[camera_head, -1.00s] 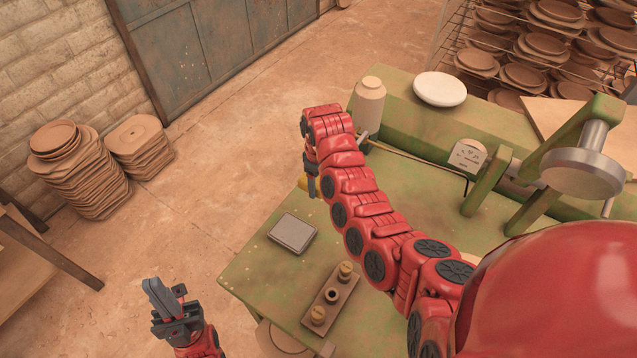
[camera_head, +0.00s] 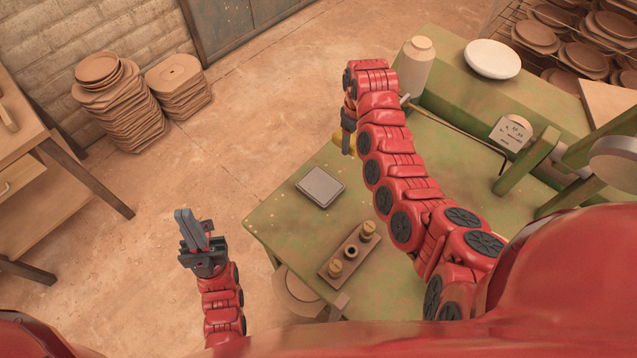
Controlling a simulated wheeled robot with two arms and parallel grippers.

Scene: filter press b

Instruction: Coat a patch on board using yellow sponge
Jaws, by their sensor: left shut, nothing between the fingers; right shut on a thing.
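My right gripper (camera_head: 347,141) is at the far left edge of the green table (camera_head: 290,222). It is shut on the yellow sponge (camera_head: 338,137). Only a small yellow part of the sponge shows; the gripper hides the rest. A flat grey square pad (camera_head: 320,187) lies on the table below the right gripper in the picture. A pale flat board (camera_head: 609,104) shows at the right edge, partly cut off; I cannot tell if it is the task's board. My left gripper (camera_head: 187,226) is shut and empty, left of the table over the floor.
A wooden block with brass knobs (camera_head: 351,252) stands near the table's front. A cream bottle (camera_head: 416,66), a white dish (camera_head: 493,59) and a small labelled gauge (camera_head: 511,133) are at the back. Stacked clay plates (camera_head: 120,105) and a wooden bench (camera_head: 45,150) stand left. Floor between is clear.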

